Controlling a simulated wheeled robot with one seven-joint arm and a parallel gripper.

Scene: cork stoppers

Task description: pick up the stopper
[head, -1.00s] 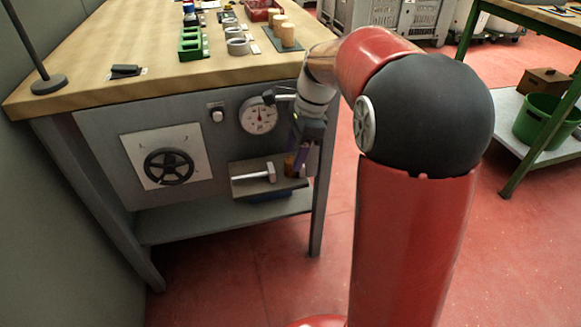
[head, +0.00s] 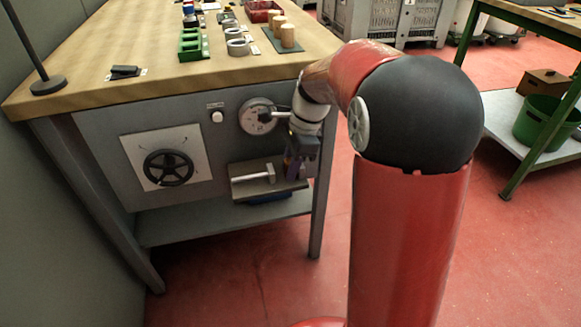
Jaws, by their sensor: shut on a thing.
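My gripper (head: 293,170) points down at the right end of a small ledge (head: 262,190) on the front of the workbench. Its dark purple fingers are small and partly in shadow. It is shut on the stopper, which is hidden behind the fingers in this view. Two other cork-coloured cylinders, one (head: 287,36) nearer and one (head: 279,23) farther, stand upright on a dark mat on the bench top.
A grey T-shaped handle (head: 253,177) lies just left of my gripper. A round dial (head: 258,116) and a black handwheel (head: 168,167) are on the bench front. The red floor (head: 260,275) in front is clear.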

